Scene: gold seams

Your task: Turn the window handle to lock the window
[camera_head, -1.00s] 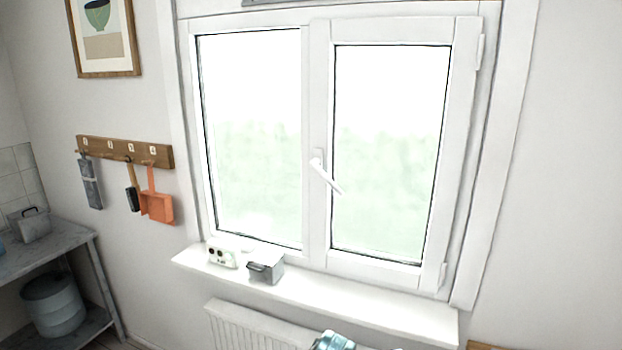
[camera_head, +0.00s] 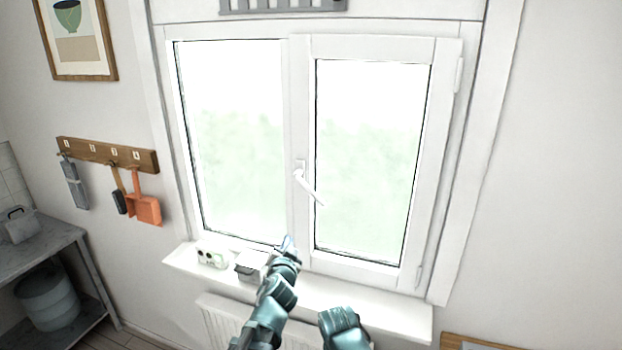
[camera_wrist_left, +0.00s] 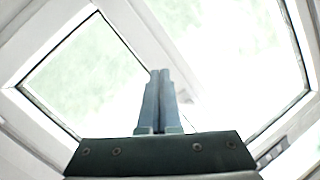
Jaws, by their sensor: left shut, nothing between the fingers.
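The white window handle (camera_head: 311,189) sits on the middle upright of the window (camera_head: 448,150). It slants down to the right from its base, across the edge of the right pane. My left gripper (camera_head: 285,243) is below the handle, in front of the lower middle of the frame, and apart from it. In the left wrist view its two fingers (camera_wrist_left: 159,100) are together and empty, pointing up toward the frame. A pale piece beside the fingertips may be the handle; I cannot tell. A teal part of mine shows at the bottom, but the right gripper itself does not show.
The white sill (camera_head: 370,310) runs under the window. A socket-like white box (camera_head: 212,257) and a grey box (camera_head: 249,264), partly covered by my left arm, stand on it. A radiator (camera_head: 222,325) is below. A hook rail (camera_head: 108,153) with tools hangs left.

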